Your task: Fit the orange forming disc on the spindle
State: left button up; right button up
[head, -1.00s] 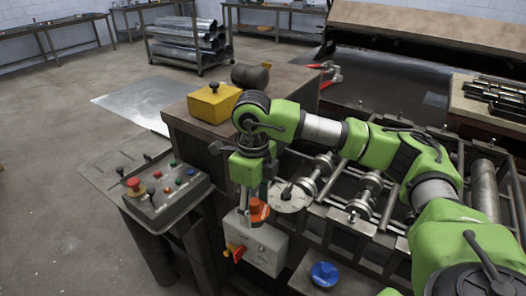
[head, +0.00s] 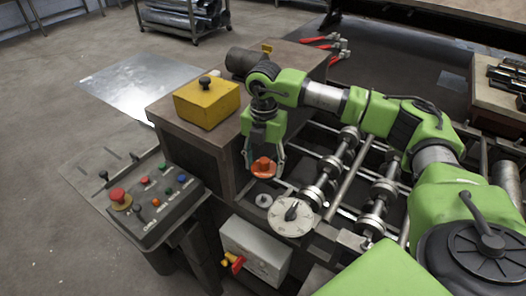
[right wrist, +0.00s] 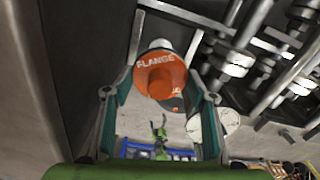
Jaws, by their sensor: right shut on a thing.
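The orange forming disc (head: 263,168) is between the fingers of my right gripper (head: 263,172), which points down and is shut on it. In the right wrist view the disc (right wrist: 160,74) shows lettering reading "FLANGE" and sits between the two fingertips (right wrist: 160,92). It is in the air beside the machine frame. A small grey round hub (head: 264,200), possibly the spindle end, shows just below the disc and apart from it in the head view. I cannot tell for sure which part is the spindle. My left gripper is not in view.
A pale round dial (head: 293,216) is right of the hub. Roller shafts (head: 335,170) lie farther right. A yellow box (head: 206,102) stands on the cabinet at left. A control panel (head: 150,200) and a grey switch box (head: 255,250) are nearer.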

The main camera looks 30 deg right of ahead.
jog(key=shift+w+f, duration=0.1)
jog(key=shift+f, duration=0.05)
jog(key=shift+s+a, duration=0.1)
jog(key=shift+s, duration=0.1)
jog(key=shift+s+a+b, duration=0.25)
jog(key=shift+s+b, duration=0.1)
jog(key=shift+s, duration=0.05)
jog(key=shift+w+f+b, duration=0.1)
jog(key=shift+f+b, duration=0.3)
jog(key=shift+f, duration=0.4)
notch_tip(320, 180, down, 3)
jog(key=shift+d+f+b, duration=0.15)
jog(key=shift+b, duration=0.9)
jog(key=shift+f, duration=0.35)
jog(key=shift+w+f+b, duration=0.1)
jog(key=shift+f+b, duration=0.65)
jog(key=shift+f, duration=0.3)
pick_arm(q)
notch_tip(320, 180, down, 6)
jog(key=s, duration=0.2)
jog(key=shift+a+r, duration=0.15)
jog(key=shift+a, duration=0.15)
